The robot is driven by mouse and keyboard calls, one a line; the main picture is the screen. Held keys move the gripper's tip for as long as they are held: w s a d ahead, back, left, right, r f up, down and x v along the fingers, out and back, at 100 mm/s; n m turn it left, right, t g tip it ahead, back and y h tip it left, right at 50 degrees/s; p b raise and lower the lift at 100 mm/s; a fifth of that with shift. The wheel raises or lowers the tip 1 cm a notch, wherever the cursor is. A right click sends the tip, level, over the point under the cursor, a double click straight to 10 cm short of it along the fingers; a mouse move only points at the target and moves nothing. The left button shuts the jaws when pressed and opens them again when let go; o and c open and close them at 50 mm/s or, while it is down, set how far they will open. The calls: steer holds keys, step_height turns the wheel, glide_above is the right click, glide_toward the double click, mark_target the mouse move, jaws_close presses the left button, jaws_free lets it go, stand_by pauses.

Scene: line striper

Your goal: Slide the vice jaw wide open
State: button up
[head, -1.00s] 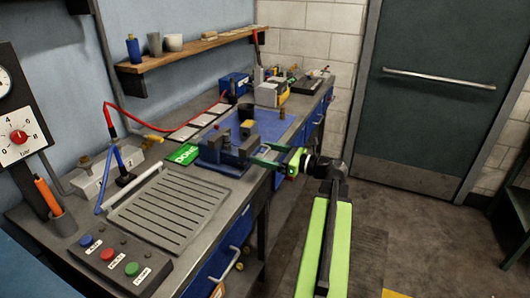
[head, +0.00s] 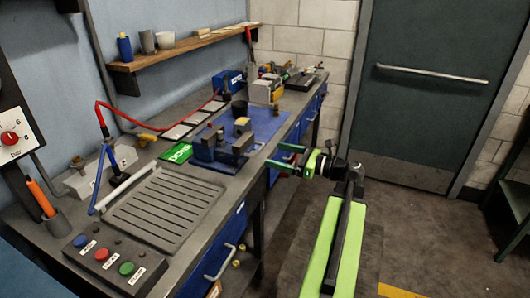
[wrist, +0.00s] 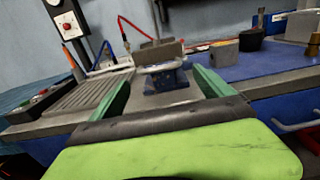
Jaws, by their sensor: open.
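The blue vice (head: 222,152) stands on the bench near its front edge, with two upright dark blocks and a gap between them. How far its jaw is slid cannot be told exactly. In the wrist view the vice (wrist: 168,82) is straight ahead, with a pale bar across its front and a grey-brown jaw face above. My gripper (head: 276,157) is off the bench's front edge, to the right of the vice and apart from it. Its two green fingers are spread, with nothing held between them; the wrist view shows them on either side of the vice (wrist: 162,90).
A slotted grey tray (head: 160,208) and a button box (head: 108,262) lie left of the vice. A tan block (head: 241,126) and a dark cup (head: 239,109) stand behind it. Blue drawers with handles (head: 222,262) line the bench front.

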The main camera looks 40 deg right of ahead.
steer(key=v, duration=1)
steer(key=shift+s, duration=0.35)
steer(key=shift+d, duration=0.1)
